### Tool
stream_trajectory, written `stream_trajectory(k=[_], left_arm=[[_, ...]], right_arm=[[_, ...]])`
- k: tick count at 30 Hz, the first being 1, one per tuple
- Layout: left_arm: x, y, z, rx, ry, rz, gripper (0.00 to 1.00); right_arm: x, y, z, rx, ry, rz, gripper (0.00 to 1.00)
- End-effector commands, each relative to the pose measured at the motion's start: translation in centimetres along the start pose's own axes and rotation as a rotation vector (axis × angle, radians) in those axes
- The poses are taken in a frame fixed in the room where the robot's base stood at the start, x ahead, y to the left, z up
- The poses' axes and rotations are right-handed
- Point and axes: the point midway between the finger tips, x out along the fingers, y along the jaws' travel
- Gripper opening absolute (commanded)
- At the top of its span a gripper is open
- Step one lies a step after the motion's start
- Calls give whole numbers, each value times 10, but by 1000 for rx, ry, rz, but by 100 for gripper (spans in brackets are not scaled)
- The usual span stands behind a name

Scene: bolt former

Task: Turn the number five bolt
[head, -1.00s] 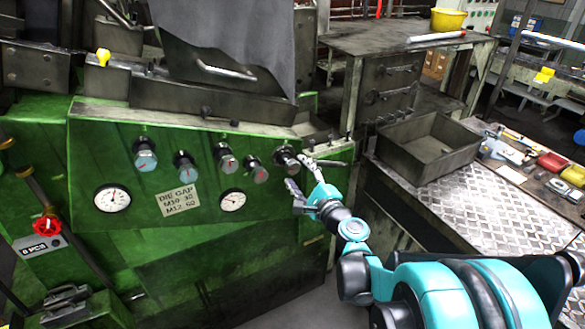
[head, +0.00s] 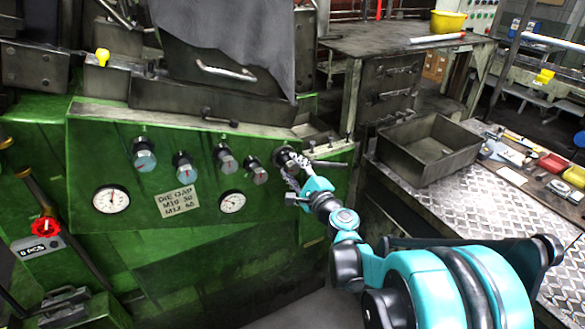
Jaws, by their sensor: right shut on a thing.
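A row of several round bolt knobs sticks out of the green machine panel (head: 100,160). The rightmost one, fifth from the left, is the number five bolt (head: 285,157), a dark knob near the panel's right edge. My right gripper (head: 291,172) comes in from the lower right and is shut on this bolt. Its fingers partly cover the bolt's face, so I cannot read its marking or angle. The fourth bolt (head: 257,172) is just left of the gripper. My left gripper is not in view.
A lever handle (head: 330,164) sits close to the right of the gripper. An open metal bin (head: 427,150) stands on the bench at right.

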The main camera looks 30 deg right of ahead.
Motion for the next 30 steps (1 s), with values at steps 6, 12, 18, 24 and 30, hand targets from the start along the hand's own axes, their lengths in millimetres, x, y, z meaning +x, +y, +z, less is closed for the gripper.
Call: stream_trajectory(k=[6, 12, 18, 24, 30], left_arm=[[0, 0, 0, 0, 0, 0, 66], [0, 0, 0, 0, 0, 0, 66], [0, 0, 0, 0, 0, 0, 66], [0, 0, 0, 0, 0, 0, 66], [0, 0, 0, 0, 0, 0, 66]], right_arm=[[0, 0, 0, -79, 0, 1, 8], [0, 0, 0, -211, -1, 1, 8], [0, 0, 0, -341, -1, 1, 8], [0, 0, 0, -437, -1, 1, 8], [0, 0, 0, -484, -1, 1, 8]])
